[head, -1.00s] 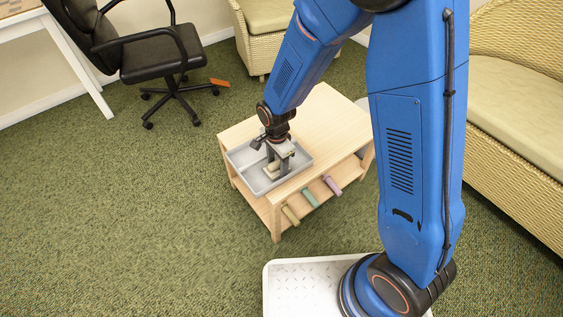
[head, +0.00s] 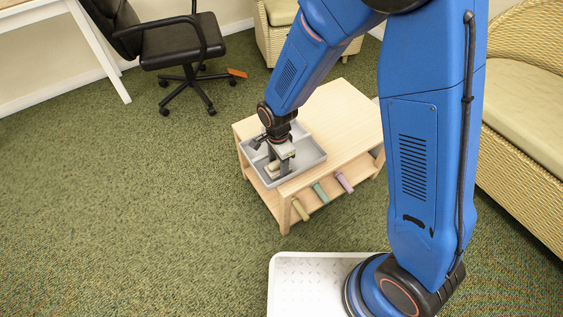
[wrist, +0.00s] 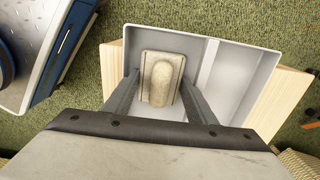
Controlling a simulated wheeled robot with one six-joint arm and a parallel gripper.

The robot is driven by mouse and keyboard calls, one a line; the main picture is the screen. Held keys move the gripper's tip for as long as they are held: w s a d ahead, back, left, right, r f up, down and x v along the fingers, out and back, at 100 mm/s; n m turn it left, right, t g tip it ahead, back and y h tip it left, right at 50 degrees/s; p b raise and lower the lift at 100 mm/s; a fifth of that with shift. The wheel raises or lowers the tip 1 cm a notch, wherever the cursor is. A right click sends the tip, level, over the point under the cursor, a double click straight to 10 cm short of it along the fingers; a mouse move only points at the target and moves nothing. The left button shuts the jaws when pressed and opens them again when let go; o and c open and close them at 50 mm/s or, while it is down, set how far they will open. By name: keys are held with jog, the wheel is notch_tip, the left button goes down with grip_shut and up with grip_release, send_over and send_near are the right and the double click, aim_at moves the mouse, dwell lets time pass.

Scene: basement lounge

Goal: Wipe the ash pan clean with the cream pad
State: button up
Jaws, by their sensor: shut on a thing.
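The ash pan is a grey, shallow tray (head: 312,161) with a divider, standing on a small wooden table. It also shows in the wrist view (wrist: 262,68), where the divider splits it into two compartments. The cream pad (wrist: 161,78), a rectangular block with a rounded raised grip, is inside the larger compartment in the wrist view. My gripper (wrist: 160,92) is shut on the pad, one finger at each side. In the head view the pad (head: 273,167) is partly hidden by my gripper (head: 280,166). I cannot see ash on the visible pan floor.
The wooden table (head: 345,112) has a lower shelf with olive, teal and pink rolls (head: 320,193) at its front. An office chair (head: 183,45) stands behind left, a wicker sofa (head: 525,140) at right. Green carpet at left is open.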

jog(key=shift+r, duration=4.55)
